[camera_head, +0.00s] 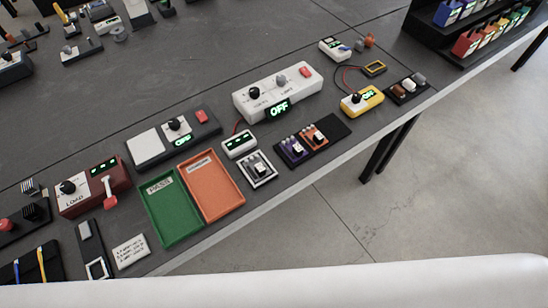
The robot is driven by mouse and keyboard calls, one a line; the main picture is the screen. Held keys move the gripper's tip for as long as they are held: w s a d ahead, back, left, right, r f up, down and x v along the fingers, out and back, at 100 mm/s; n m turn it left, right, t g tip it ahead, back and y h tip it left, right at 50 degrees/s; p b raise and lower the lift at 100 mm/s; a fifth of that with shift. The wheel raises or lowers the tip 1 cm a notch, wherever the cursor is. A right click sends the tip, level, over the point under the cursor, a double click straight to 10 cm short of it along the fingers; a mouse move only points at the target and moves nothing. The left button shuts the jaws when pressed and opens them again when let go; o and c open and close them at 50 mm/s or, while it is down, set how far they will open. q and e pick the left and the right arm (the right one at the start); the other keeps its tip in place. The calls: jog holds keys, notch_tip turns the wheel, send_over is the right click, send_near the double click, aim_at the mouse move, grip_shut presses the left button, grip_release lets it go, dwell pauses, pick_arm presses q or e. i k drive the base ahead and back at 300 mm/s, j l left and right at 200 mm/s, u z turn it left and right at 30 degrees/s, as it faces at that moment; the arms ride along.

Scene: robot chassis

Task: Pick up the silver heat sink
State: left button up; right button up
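No part is clearly readable as the silver heat sink at this size. A small silver-grey part (259,168) sits in a white square frame near the table's front edge, right of the orange tray. A small striped, finned piece (30,187) with light and dark bands lies at the far left. A black finned piece (36,211) is just below it on a dark block. I cannot tell which of these, if any, is the heat sink. Neither of my grippers is in view.
A green tray (171,236) and an orange tray (233,204) lie side by side, both empty. A white box reading OFF (250,104), a red LOAD box (75,205) and a yellow meter (352,108) stand nearby. The grey table's middle (200,62) is clear.

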aim_at(31, 187)
jog(key=u, duration=1.85)
